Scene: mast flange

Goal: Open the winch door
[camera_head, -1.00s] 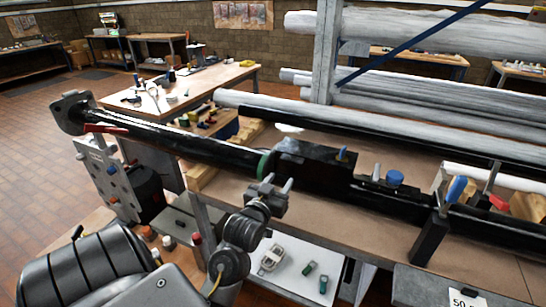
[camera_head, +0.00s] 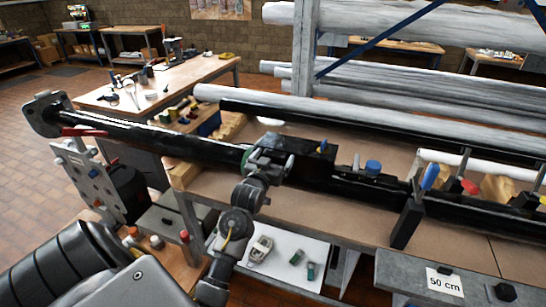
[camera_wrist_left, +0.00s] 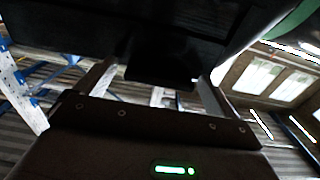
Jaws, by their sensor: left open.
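A long black mast tube (camera_head: 170,143) runs across the head view, with a green ring (camera_head: 246,154) around it. Right of the ring is a black boxy section (camera_head: 315,163); I cannot make out for sure which part is the winch door. My left gripper (camera_head: 270,157) is up against the left end of this section, just right of the ring. In the left wrist view my open fingers (camera_wrist_left: 155,85) stand either side of a dark protruding block (camera_wrist_left: 160,60), which looks shut in place. I cannot tell if they touch it. My right gripper is not in view.
A blue knob (camera_head: 373,166) sits on the mast. The wooden bench (camera_head: 300,212) lies below, with a white sheet (camera_head: 283,272) lower down. Grey pipes on a rack (camera_head: 385,93) are behind.

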